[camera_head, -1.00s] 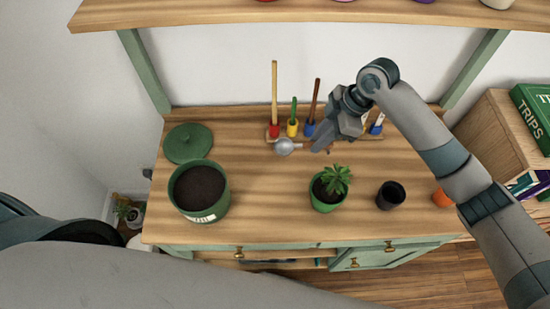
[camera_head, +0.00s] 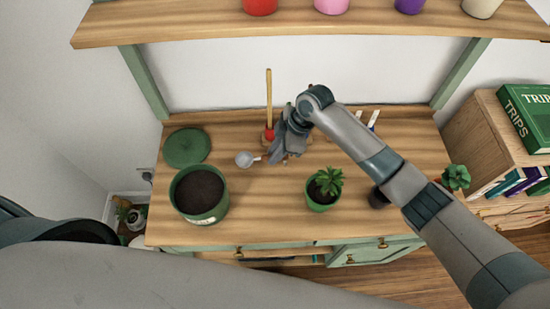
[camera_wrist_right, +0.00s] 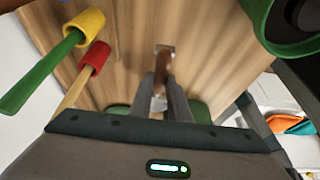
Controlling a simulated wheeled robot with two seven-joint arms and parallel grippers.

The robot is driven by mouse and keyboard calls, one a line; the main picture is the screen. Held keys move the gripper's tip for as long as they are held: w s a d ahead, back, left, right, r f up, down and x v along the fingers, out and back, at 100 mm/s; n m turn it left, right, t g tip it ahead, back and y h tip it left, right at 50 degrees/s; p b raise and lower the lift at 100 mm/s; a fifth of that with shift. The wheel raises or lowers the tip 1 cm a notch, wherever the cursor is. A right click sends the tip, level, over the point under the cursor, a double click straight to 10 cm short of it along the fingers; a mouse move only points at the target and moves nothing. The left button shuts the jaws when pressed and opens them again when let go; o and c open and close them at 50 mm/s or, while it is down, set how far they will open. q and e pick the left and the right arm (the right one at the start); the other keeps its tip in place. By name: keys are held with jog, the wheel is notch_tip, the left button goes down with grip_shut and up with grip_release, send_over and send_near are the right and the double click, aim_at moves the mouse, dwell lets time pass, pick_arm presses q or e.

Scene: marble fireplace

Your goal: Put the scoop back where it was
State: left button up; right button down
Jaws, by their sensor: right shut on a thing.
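The scoop has a round grey head (camera_head: 244,159) and its handle runs to my right gripper (camera_head: 282,152). My right gripper is shut on the handle, above the back of the cabinet top. In the right wrist view the fingers (camera_wrist_right: 164,95) close around a brown handle (camera_wrist_right: 160,84) that has a grey end. The tool rack's red cup with a tall wooden handle (camera_head: 269,105) stands behind the gripper. The right wrist view shows this red cup (camera_wrist_right: 95,58) and a yellow cup (camera_wrist_right: 86,24) with a green handle. The rack's middle is hidden by my arm. My left gripper is out of view.
A green pot of soil (camera_head: 200,216) stands left, with a green lid (camera_head: 187,148) behind it. A potted plant (camera_head: 323,190) stands front centre. A dark cup (camera_head: 378,198) is partly behind my right arm. A shelf (camera_head: 300,27) overhangs the back.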

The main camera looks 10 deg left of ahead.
jog(key=shift+f, duration=0.1)
notch_tip(320, 180, down, 2)
jog(key=shift+f+p, duration=0.25)
jog(key=shift+p, duration=0.5)
jog(key=shift+f, duration=0.6)
jog(key=shift+f, duration=0.15)
jog(key=c, duration=1.7)
grip_release()
jog(key=shift+o, duration=0.2)
jog(key=shift+r, duration=0.2)
